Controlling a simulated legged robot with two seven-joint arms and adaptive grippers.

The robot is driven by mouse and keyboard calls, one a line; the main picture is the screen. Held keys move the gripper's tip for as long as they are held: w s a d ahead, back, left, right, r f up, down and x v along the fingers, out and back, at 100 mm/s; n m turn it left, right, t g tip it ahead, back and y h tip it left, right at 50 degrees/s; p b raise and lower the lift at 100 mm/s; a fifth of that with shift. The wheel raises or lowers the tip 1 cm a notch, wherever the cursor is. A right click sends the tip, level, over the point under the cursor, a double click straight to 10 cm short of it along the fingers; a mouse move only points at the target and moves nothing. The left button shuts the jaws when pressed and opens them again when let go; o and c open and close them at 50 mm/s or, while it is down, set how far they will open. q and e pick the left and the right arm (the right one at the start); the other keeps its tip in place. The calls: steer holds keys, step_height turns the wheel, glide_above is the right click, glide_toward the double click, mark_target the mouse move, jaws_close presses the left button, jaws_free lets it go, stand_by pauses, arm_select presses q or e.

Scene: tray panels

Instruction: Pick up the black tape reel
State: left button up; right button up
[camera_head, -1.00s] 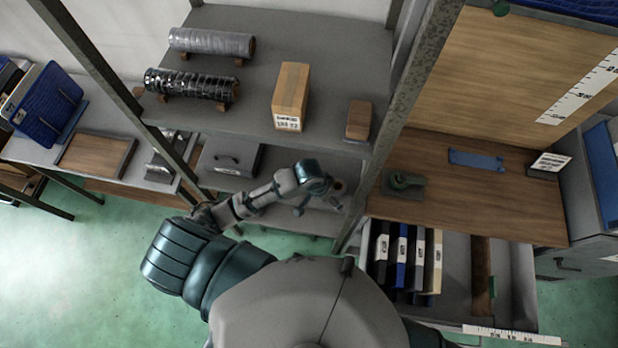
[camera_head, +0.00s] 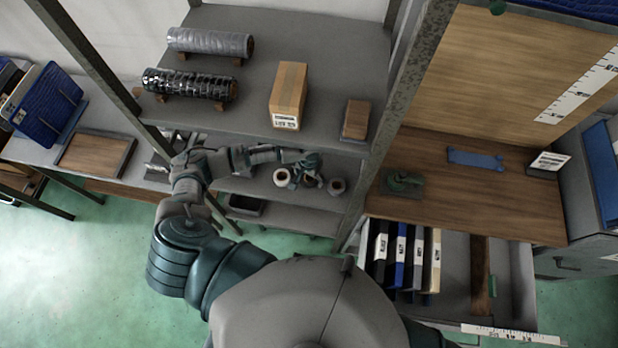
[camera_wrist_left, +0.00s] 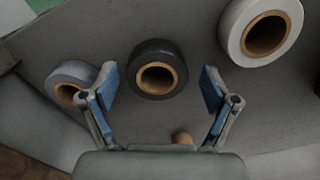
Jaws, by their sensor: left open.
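The black tape reel (camera_wrist_left: 157,68) lies flat on the grey shelf, its brown core facing up, in the left wrist view. My left gripper (camera_wrist_left: 158,85) is open, with one blue-padded finger on each side of the reel's near part; I cannot tell whether they touch it. In the head view my left gripper (camera_head: 311,172) is over the lower shelf between two lighter reels, and it hides most of the black reel. My right gripper is not in view.
A white reel (camera_wrist_left: 266,30) lies to the right of the black one, and a grey reel (camera_wrist_left: 74,80) sits close behind the left finger. The upper shelf (camera_head: 330,60) holds wrapped rolls and a cardboard box (camera_head: 289,95). A metal post (camera_head: 405,100) stands right of the gripper.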

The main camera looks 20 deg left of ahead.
arm_select(q)
steer(key=shift+d+f, duration=0.1)
steer(key=shift+d, duration=0.15)
steer(key=c, duration=1.2)
steer(key=shift+a, duration=0.2)
